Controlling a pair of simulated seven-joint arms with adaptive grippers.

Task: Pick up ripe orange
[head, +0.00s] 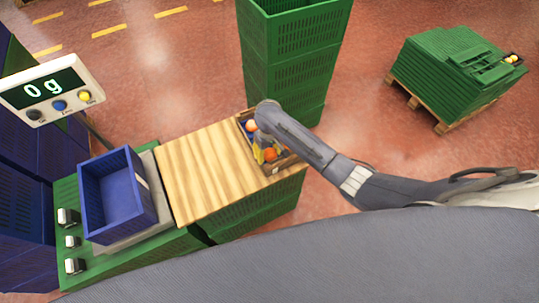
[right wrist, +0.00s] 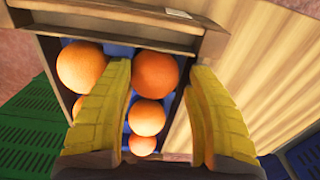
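Several oranges lie in a wooden crate (right wrist: 140,28) with a blue lining. In the right wrist view, one orange (right wrist: 155,72) shows between the fingertips, another large orange (right wrist: 80,66) is left of the left finger, and smaller-looking oranges (right wrist: 146,117) lie further down. My right gripper (right wrist: 160,76) is open, its yellow fingers apart above the crate, with a gap at the right finger. In the head view the oranges (head: 270,155) are partly hidden by my right arm. My left gripper is not in view.
A wooden board (head: 205,175) lies left of the crate. A blue bin (head: 120,195) sits on the scale, whose display (head: 45,88) reads 0g. Tall green crates (head: 290,70) stand behind, and a green crate stack (head: 450,65) is at far right.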

